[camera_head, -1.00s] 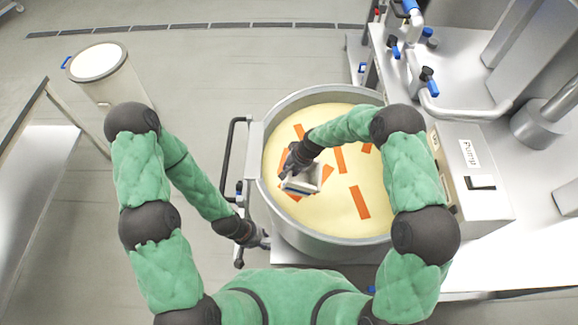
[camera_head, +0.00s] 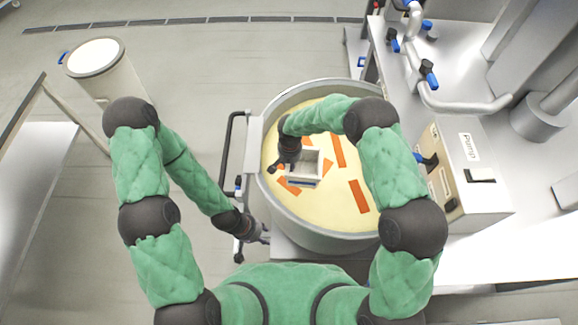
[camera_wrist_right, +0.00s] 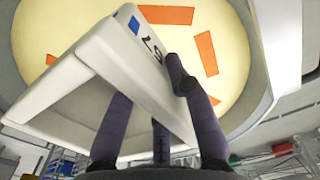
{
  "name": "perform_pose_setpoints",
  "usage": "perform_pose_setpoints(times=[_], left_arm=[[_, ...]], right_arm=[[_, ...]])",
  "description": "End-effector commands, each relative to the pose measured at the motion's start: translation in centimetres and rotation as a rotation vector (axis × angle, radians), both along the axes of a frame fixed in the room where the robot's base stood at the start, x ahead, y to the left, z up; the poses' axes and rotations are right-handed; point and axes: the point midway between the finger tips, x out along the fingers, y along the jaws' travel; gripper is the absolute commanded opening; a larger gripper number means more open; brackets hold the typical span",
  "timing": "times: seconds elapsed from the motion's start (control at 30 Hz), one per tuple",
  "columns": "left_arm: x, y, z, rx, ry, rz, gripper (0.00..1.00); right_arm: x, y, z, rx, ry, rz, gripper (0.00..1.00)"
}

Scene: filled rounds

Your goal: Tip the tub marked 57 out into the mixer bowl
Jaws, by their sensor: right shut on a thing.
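My right gripper (camera_head: 283,163) is shut on a small white tub (camera_head: 319,168) and holds it over the left part of the mixer bowl (camera_head: 262,205). In the right wrist view, the tub (camera_wrist_right: 122,48) fills the left half, with dark digits that look like 57 and a blue mark on its wall. The fingers (camera_wrist_right: 160,105) are around that wall. In the head view the tub's opening faces up towards me and its inside looks pale and empty. The bowl holds a pale yellow mass with several orange strips (camera_head: 358,197). My left gripper (camera_head: 257,233) hangs outside the bowl at its lower left; its jaw state is unclear.
A pump box (camera_head: 470,185) and a steel bench with pipes and blue-handled valves (camera_head: 430,75) stand right of the bowl. A dark frame handle (camera_head: 228,150) is left of it. A round white-topped container (camera_head: 95,58) stands back left, with open floor between.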

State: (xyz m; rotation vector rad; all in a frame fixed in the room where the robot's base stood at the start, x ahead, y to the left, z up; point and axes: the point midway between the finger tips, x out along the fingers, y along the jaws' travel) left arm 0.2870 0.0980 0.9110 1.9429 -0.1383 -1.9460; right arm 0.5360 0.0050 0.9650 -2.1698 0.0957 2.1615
Motion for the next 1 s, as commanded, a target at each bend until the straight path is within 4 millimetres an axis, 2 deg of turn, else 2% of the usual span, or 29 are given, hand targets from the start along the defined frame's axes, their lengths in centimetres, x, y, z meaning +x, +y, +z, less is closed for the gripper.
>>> perform_pose_setpoints(times=[0.43, 1.0], left_arm=[[0.0, 0.0, 0.3, 0.000, -0.001, 0.000, 0.40], [0.0, 0.0, 2.1, 0.000, -0.001, 0.000, 0.40]], right_arm=[[0.1, 0.0, 0.7, 0.002, -0.001, 0.000, 0.00], [0.0, 0.0, 5.5, 0.002, -0.001, 0.000, 0.00]])
